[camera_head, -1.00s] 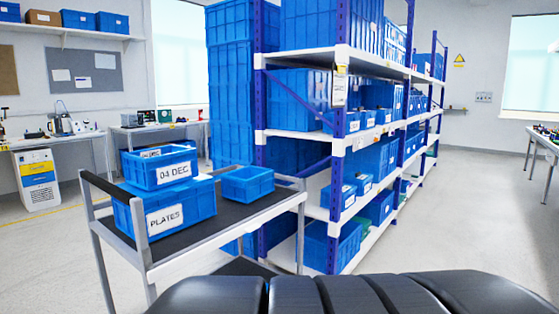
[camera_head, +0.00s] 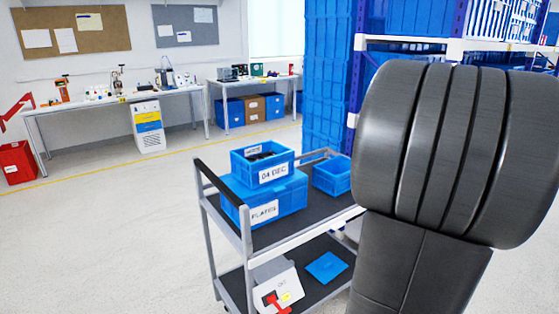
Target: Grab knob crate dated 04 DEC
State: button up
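The blue crate labelled 04 DEC (camera_head: 274,174) sits on top of a larger blue crate labelled PLATES (camera_head: 264,211), on the upper deck of a grey cart. Dark items show inside the 04 DEC crate, too small to tell apart. My gripper is not in view. A large black link of my own arm fills the right side of the picture, to the right of the crates, and hides part of the cart and shelf.
The cart (camera_head: 330,219) has a push handle at its left end. A smaller open blue crate (camera_head: 331,176) stands right of the stack. A white device with a red handle (camera_head: 276,286) is on the lower deck.

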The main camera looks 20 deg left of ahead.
aim_at(257, 165)
jog(key=i+j, duration=0.1)
jog(key=j, duration=0.3)
jog(key=i+j, duration=0.15)
jog(key=j, duration=0.25)
jog(key=i+j, duration=0.1)
jog(key=j, duration=0.3)
jog(key=i+j, duration=0.15)
jog(key=j, duration=0.25)
jog(key=i+j, duration=0.1)
jog(key=j, duration=0.3)
jog(key=i+j, duration=0.15)
jog(key=j, duration=0.25)
jog(key=i+j, duration=0.1)
jog(key=j, duration=0.3)
